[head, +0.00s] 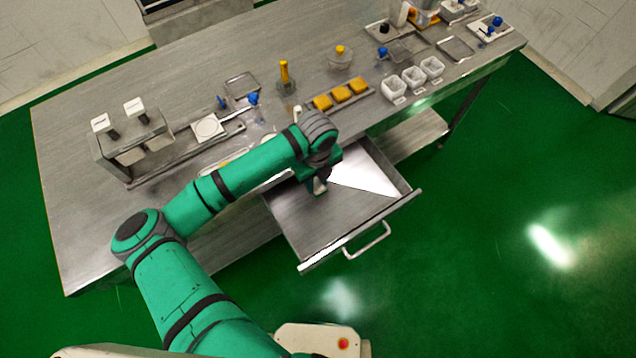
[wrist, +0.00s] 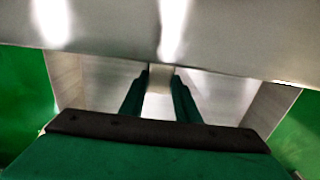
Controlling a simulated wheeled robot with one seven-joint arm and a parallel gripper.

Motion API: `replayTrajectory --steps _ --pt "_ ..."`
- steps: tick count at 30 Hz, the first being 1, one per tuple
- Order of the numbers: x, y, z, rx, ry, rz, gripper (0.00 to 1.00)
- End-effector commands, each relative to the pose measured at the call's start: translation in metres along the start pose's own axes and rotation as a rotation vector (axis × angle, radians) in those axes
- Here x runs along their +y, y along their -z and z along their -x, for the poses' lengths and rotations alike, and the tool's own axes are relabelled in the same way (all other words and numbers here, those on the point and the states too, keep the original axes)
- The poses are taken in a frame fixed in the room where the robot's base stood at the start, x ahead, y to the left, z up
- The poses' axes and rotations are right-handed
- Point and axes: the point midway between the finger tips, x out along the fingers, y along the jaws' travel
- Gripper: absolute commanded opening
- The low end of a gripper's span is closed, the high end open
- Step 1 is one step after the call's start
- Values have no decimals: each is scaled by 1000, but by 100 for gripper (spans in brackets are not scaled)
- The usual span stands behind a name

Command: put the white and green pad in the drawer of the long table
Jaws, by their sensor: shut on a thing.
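The drawer (head: 300,212) of the long table (head: 75,200) is pulled open toward me, and its floor looks bare in the head view. My gripper (head: 320,186) points down over the drawer, near the table's front edge. In the wrist view its two dark green fingers (wrist: 160,80) are shut on a small pale thing, which I take to be the white and green pad (wrist: 159,82). Most of the pad is hidden by the fingers, and no green shows on it. I cannot tell whether it touches the drawer floor.
The drawer handle (head: 368,240) sticks out at the front. The tabletop holds yellow blocks (head: 341,94), white cups (head: 412,77), a glass bowl (head: 341,57) and a metal stand (head: 131,135). A lower shelf (head: 408,136) runs under the table. The green floor around is clear.

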Motion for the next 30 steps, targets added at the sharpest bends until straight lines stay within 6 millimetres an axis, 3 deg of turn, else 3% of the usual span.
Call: replayTrajectory --steps 4,15,16,18,30 --pt "0 0 -17 1 0 0 11" --pt "0 0 -21 0 -1 0 11" --pt "0 0 -20 -1 -1 0 36" --pt "0 0 -20 -1 -1 0 48" --pt "-1 0 -12 -2 1 -1 48"
